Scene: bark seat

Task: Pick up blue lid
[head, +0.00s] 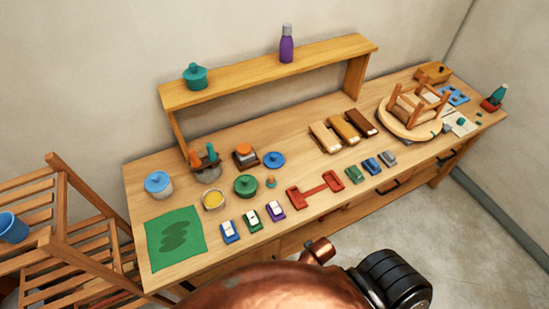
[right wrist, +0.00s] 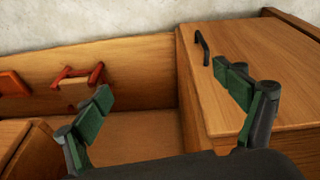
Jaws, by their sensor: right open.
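A round blue lid (head: 274,159) with a knob lies on the workbench, right of the brown box with the orange top. Another blue lid (head: 158,181) sits on a pale round container at the bench's left end. No blue lid shows in the right wrist view. My right gripper (right wrist: 168,85) is open and empty there, its dark green fingertips wide apart in front of wooden panels. Neither gripper shows in the head view, and my left gripper is in neither view.
The workbench (head: 215,262) carries a green lidded pot (head: 246,186), a yellow-filled bowl (head: 213,199) and a red bracket (head: 315,189). A raised shelf (head: 266,70) stands behind. A slatted rack (head: 60,240) is at left. A black handle (right wrist: 201,47) juts from the wood.

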